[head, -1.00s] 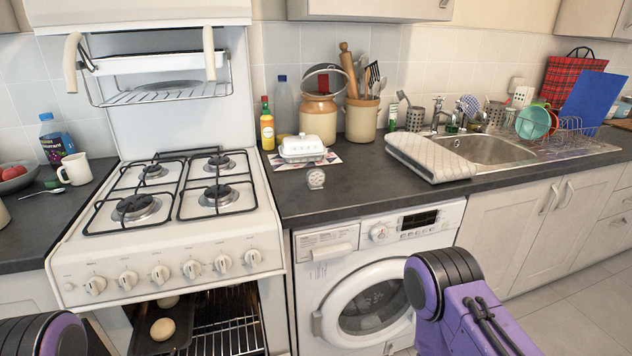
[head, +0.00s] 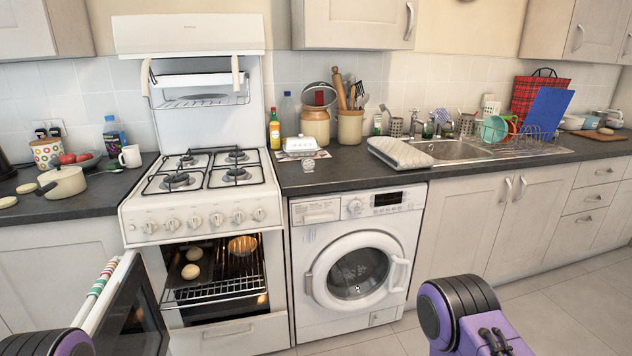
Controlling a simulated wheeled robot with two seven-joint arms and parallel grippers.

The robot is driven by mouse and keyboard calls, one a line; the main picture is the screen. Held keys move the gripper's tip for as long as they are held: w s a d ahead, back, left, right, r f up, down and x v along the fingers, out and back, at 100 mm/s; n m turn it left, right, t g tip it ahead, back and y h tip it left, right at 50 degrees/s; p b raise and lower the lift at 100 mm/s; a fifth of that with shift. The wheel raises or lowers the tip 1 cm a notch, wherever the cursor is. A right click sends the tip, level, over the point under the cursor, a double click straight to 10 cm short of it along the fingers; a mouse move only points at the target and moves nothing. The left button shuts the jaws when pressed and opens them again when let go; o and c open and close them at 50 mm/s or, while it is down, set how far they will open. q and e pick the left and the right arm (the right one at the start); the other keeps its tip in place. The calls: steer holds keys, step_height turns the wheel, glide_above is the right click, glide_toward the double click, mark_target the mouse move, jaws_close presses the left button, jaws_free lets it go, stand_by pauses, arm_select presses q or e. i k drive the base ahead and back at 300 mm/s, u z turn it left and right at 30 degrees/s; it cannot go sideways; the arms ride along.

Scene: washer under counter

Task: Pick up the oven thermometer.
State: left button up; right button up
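A small whitish round object that looks like the oven thermometer (head: 308,165) stands upright near the front edge of the dark counter (head: 340,178). It is just right of the stove and above the washer's left side. Its dial is too small to read. Nothing touches it from my side. Only purple and black parts of my two arms show at the bottom left and bottom right of the head view. Both grippers are out of the frame.
A white butter dish (head: 299,145) sits behind the thermometer, and a folded grey mat (head: 400,153) lies to its right. The stove's oven door (head: 130,310) hangs open at the lower left, with buns inside. The washer (head: 355,265) is shut. Floor is clear at right.

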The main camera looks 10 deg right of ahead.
mark_target(308, 163)
steer(key=z, duration=1.3)
steer(key=i, duration=2)
steer(key=u, duration=0.6)
